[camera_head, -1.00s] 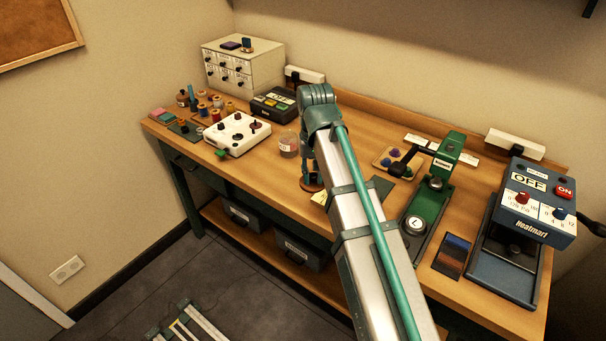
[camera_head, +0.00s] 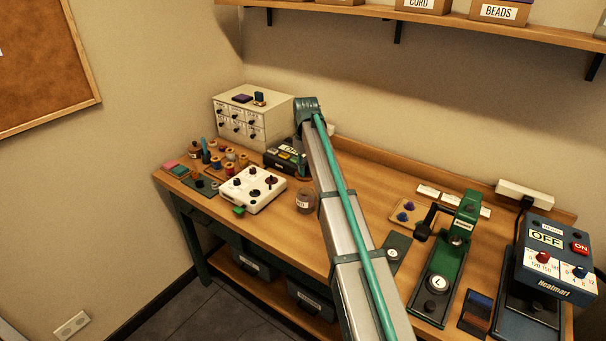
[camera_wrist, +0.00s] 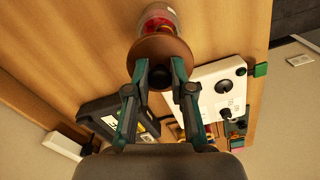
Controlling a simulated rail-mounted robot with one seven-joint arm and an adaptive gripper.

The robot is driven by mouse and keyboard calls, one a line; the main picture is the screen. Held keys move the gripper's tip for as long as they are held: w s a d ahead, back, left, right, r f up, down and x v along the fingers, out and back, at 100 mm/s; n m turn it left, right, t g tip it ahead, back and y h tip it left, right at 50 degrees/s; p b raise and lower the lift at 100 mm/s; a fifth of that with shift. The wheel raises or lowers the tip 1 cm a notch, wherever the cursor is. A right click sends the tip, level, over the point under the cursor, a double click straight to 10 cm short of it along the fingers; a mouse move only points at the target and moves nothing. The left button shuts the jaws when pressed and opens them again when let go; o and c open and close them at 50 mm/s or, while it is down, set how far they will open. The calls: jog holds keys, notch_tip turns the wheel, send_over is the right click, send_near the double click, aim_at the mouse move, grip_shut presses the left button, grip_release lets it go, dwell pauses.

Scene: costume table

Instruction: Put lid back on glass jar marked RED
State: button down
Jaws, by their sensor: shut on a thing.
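The glass jar (camera_head: 305,202) stands on the table right of the white control box, with a white label and reddish contents. It also shows at the top of the wrist view (camera_wrist: 160,17), partly behind the round brown lid (camera_wrist: 162,50). My gripper (camera_wrist: 158,76) is shut on the dark knob of this lid. In the wrist view the lid overlaps the jar; I cannot tell whether they touch. In the head view my gripper is mostly hidden by my arm, just behind and above the jar. The label's words are too small to read.
Thread spools stand farther left. A green press (camera_head: 440,270) and a blue heat machine (camera_head: 545,260) stand right. Table between jar and press is partly clear.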

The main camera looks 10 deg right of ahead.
aim_at(307, 177)
jog(key=shift+s+d+f, duration=0.1)
jog(key=shift+s+d, duration=0.1)
jog(key=shift+s, duration=0.05)
jog(key=shift+f+b, duration=1.25)
jog(key=shift+f, duration=1.75)
jog(key=shift+f+p, duration=0.15)
jog(key=shift+p, duration=0.15)
dwell(0.7)
jog(key=shift+c, duration=2.2)
grip_release()
jog(key=shift+r+p, duration=1.85)
jog(key=shift+r, duration=1.65)
